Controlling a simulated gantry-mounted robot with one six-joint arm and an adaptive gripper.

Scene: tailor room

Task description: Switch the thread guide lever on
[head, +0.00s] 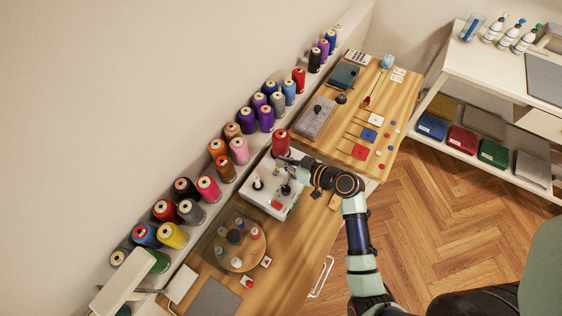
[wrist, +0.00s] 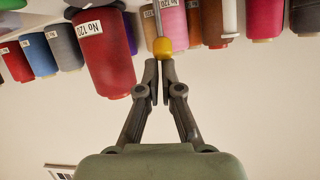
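A white machine box (head: 250,195) stands on the wooden bench in the head view, with a red thread spool (head: 281,143) at its far end. In the wrist view, which looks inverted, a thin metal rod ends in a yellow knob (wrist: 163,46), apparently the thread guide lever. My gripper (wrist: 160,76) has its fingertips drawn together with at most a thin gap. The knob is just beyond the tips, not clearly between them; contact cannot be told. In the head view my gripper (head: 284,160) is beside the red spool, over the box; the lever is not distinguishable there.
The red spool (wrist: 104,60) is close to the left of my fingers in the wrist view. A dark knob (head: 285,190) and a red button (head: 275,204) are on the box. Several spools line the wall shelf. A round spool tray (head: 228,262) stands in front.

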